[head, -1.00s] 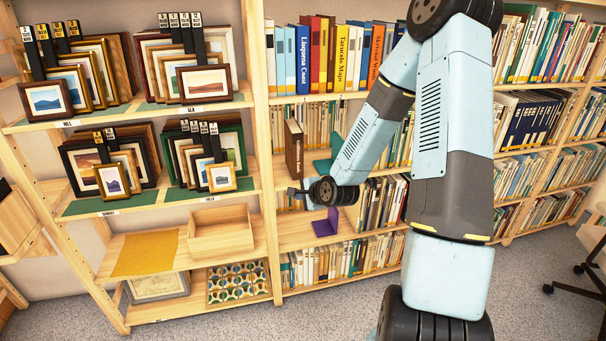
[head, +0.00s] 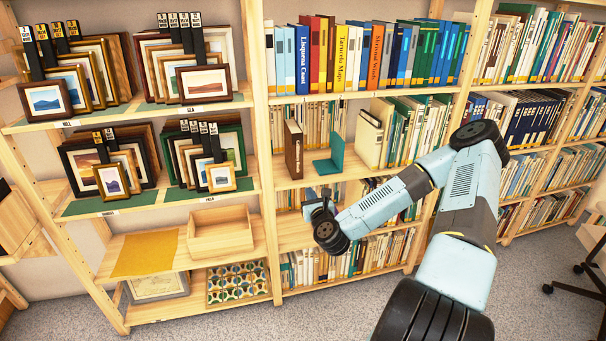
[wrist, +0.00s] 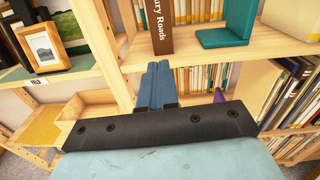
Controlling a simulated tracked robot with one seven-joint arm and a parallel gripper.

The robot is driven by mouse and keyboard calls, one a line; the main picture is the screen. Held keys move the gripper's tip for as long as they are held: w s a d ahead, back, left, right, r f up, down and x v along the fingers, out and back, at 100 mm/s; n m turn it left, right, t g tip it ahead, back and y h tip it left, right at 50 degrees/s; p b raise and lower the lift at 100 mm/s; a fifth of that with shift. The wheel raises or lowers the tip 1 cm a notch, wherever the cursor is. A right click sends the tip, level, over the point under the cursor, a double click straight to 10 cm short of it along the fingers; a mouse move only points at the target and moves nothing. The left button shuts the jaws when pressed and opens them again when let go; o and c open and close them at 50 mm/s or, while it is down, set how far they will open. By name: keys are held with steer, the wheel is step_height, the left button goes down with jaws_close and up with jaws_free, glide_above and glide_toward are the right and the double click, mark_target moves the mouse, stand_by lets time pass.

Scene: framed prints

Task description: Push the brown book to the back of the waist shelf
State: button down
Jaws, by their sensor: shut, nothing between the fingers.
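The brown book (head: 293,149) stands upright on the waist shelf (head: 283,184), near its left end, spine facing out. The lower part of its spine, reading "ury Roads", shows at the top of the wrist view (wrist: 158,28). My gripper (head: 318,194) is in front of the shelf, below and a little right of the book, apart from it. In the wrist view its blue fingers (wrist: 158,82) are shut together and empty, pointing toward the shelving below the book.
A teal bookend (head: 331,158) stands right of the book, with a gap between. Cream books (head: 368,139) stand further right. A purple bookend (wrist: 219,95) sits on the shelf below. Left are framed prints (head: 111,180) and an empty wooden tray (head: 220,230).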

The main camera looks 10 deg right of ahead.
mark_target(299, 168)
steer(key=shift+m, duration=0.4)
steer(key=w, duration=1.4)
steer(key=shift+d, duration=0.2)
